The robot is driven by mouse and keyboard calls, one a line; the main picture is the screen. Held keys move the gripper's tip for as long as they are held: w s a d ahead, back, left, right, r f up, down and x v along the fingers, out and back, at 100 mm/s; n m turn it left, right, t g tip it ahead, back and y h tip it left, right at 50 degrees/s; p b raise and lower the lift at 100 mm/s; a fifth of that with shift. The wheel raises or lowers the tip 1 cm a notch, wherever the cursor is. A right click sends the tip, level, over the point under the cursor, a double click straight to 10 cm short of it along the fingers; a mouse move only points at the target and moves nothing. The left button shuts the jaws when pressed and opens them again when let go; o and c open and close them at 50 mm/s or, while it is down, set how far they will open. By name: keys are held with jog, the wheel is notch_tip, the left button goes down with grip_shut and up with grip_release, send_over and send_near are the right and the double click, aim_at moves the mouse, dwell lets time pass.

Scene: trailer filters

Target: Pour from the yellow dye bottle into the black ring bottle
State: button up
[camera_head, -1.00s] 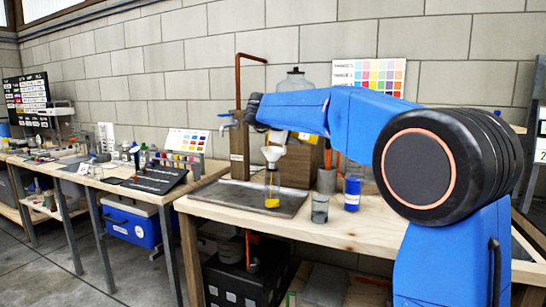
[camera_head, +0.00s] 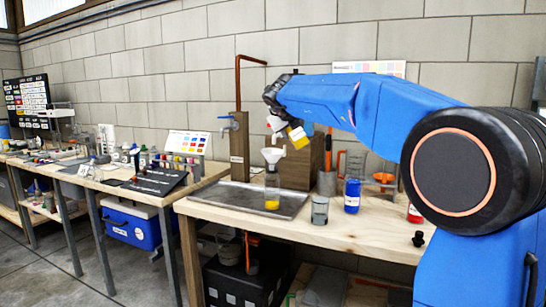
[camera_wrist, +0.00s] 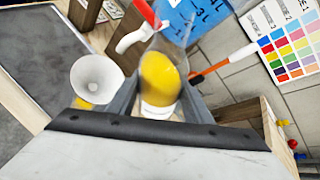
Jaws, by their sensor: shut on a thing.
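My gripper (camera_wrist: 160,100) is shut on the yellow dye bottle (camera_wrist: 163,72), a clear bottle with yellow liquid. In the head view, the yellow dye bottle (camera_head: 299,138) looks tilted, up and right of a white funnel (camera_head: 273,156). The funnel sits in the mouth of a clear bottle (camera_head: 272,180) with yellow liquid at its bottom, standing on a grey tray. In the wrist view, the funnel (camera_wrist: 97,78) is left of the held bottle, apart from it. No black ring can be made out clearly on the bottle under the funnel. No stream of liquid shows.
The grey tray (camera_head: 225,197) lies on the wooden bench. A grey container (camera_head: 319,210), a blue-filled bottle (camera_head: 352,196) and a black stopper (camera_head: 418,239) stand to the right. A copper pipe and tap post (camera_head: 238,145) and a wooden block rise behind the funnel.

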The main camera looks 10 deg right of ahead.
jog(key=shift+s+d+f+m, duration=0.1)
jog(key=shift+d+f+m, duration=0.15)
jog(key=shift+f+m, duration=0.1)
notch_tip(320, 180, up, 5)
jog(key=shift+d+f+m+t+y+b, duration=0.15)
jog(key=shift+m+t+y+b, duration=0.45)
jog(key=shift+m+y+b, duration=0.45)
jog(key=shift+f+m+t+y+b, duration=0.2)
jog(key=shift+m+t+y+b, duration=0.1)
jog(key=shift+m+y+b, duration=0.25)
jog(key=shift+r, duration=2.5)
jog(key=shift+s, duration=0.1)
